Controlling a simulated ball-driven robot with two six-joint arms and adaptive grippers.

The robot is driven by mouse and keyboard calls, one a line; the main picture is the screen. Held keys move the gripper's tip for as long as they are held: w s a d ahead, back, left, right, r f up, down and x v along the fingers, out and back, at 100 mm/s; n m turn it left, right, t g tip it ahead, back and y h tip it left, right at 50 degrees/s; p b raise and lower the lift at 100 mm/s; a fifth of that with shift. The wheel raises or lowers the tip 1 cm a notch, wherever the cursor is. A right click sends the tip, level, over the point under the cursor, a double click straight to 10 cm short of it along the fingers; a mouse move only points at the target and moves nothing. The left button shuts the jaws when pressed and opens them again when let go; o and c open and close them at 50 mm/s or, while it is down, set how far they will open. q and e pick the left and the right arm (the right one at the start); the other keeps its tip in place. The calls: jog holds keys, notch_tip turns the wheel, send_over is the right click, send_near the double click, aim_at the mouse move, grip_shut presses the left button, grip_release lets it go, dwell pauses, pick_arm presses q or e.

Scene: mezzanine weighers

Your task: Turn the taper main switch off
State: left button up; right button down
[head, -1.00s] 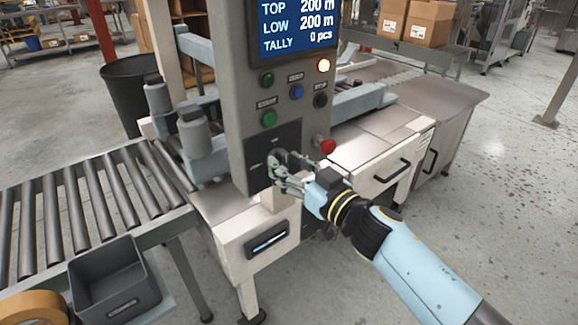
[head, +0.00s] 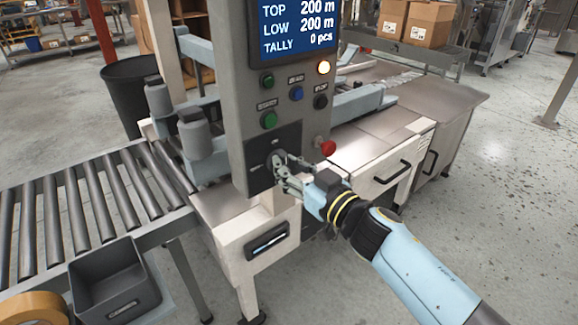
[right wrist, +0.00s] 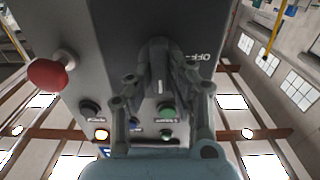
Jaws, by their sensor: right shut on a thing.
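The main switch (head: 271,158) is a grey rotary knob on a dark square plate (head: 291,137), low on the taper's grey control column (head: 233,110). My right gripper (head: 279,164) is shut on the knob, reaching it from the lower right. The fingers partly hide the knob, so its exact angle is hard to read. In the right wrist view the knob (right wrist: 158,58) sits between the fingers of my gripper (right wrist: 160,75), and an upside-down OFF label shows beside it. My left gripper is out of view.
A red mushroom button (head: 328,147) sticks out right of the switch. Green, blue and black buttons and a lit lamp (head: 323,67) sit above. A roller conveyor (head: 90,200) and dark bin (head: 115,280) are at left. Floor is open at right.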

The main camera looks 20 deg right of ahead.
jog(key=shift+s+a+f+n+b, duration=0.1)
jog(key=shift+f+n+b, duration=0.05)
jog(key=shift+n, duration=2.75)
jog(key=shift+a+f+n+b, duration=0.1)
jog(key=shift+n+b, duration=0.05)
jog(key=shift+n, duration=2.75)
jog(key=shift+s+a+f+n+b, duration=0.1)
jog(key=shift+f+n+b, duration=0.05)
jog(key=shift+n, duration=2.75)
jog(key=c, duration=1.2)
grip_release()
jog(key=shift+w, duration=0.1)
jog(key=shift+c, duration=0.2)
jog(key=v, duration=1.2)
